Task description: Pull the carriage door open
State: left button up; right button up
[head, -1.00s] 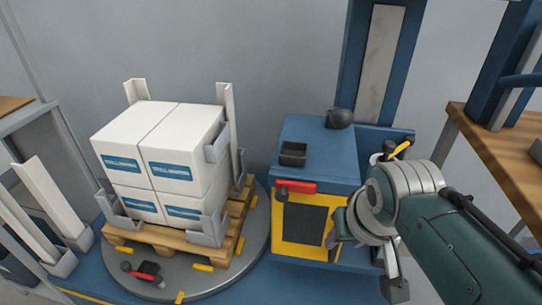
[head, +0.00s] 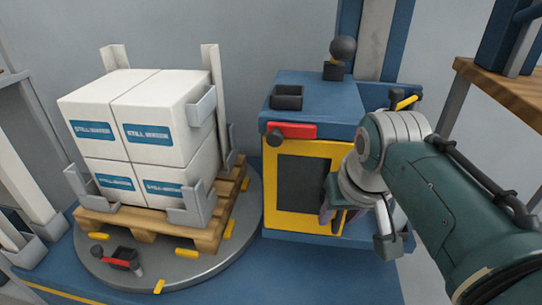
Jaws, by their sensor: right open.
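The carriage door (head: 300,222) is a yellow-framed panel with a dark window on the front of a blue carriage cabinet (head: 320,92). It looks shut. My right arm comes in from the right. Its gripper (head: 332,214) is open at the door's right edge, overlapping the yellow frame in the picture. A dark upright piece, perhaps the handle, shows beside the fingers; the wrist hides much of it. I cannot tell whether the fingers touch it. My left gripper is not in view.
A red lever (head: 291,130) sits above the door. Left of the cabinet, white boxes (head: 145,130) stand on a wooden pallet (head: 150,226) on a grey turntable (head: 215,262). A wooden-topped bench (head: 505,95) is at the right. The floor in front of the door looks free.

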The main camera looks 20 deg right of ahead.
jog(key=shift+c, duration=0.3)
grip_shut()
dwell(1.1)
